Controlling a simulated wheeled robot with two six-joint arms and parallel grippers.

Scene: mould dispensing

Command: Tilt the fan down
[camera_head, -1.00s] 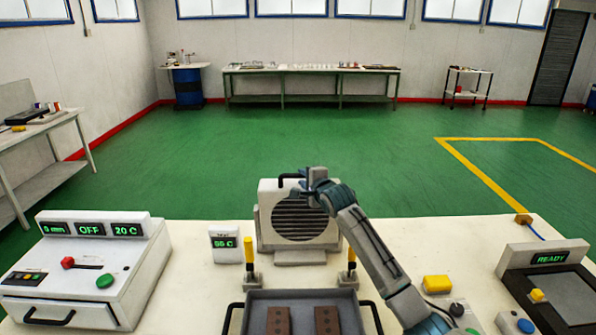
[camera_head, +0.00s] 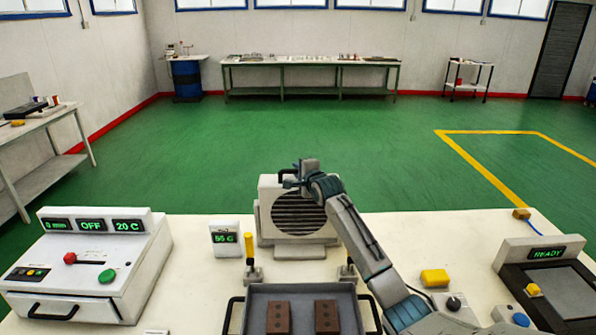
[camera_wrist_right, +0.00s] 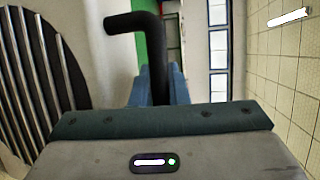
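The fan (camera_head: 266,200) is a pale box with a round dark grille, standing on a foot at the middle of the table's far side. Its black handle (camera_head: 287,172) sticks up at the top. The handle (camera_wrist_right: 153,45) also shows large in the right wrist view, running down between the blue fingers. My right gripper (camera_head: 299,174) is at the top of the fan. In the right wrist view its fingers (camera_wrist_right: 158,88) lie close against both sides of the handle and look shut on it. The fingertips are partly hidden. My left gripper is not in view.
A grey tray (camera_head: 258,297) with two brown blocks stands in front of the fan, with a yellow-handled clamp (camera_head: 249,246) behind it. A small display (camera_head: 225,239) stands left of the fan. A control box (camera_head: 128,275) is at left and a READY panel (camera_head: 510,256) at right.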

